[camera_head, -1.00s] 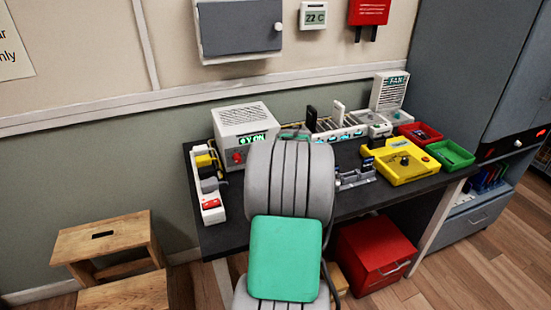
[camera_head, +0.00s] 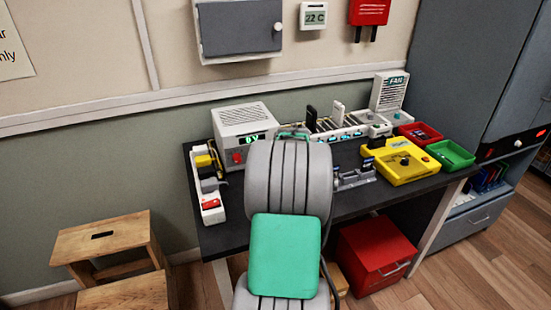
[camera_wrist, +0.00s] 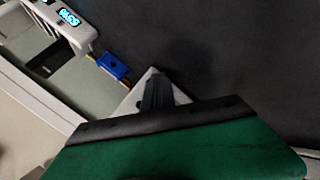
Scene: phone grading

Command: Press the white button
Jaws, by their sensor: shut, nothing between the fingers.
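My gripper (camera_wrist: 156,88) is shut and empty, its dark fingers pointing down at the bench in the wrist view. A pale, wedge-shaped piece shows around the fingertips; I cannot tell whether they touch it. In the head view my arm hides the fingers. I cannot pick out the white button with certainty in either view; it may be hidden behind my arm or hand. A white box with a green display and a red button (camera_head: 242,130) stands at the bench's back left, just left of my arm.
A white unit with a lit display (camera_wrist: 68,20) and a blue connector (camera_wrist: 114,66) lie left of the fingers. The dark bench (camera_head: 232,232) also bears a power strip (camera_head: 203,185), a yellow tray (camera_head: 402,172), a red bin (camera_head: 420,133) and a green bin (camera_head: 450,154).

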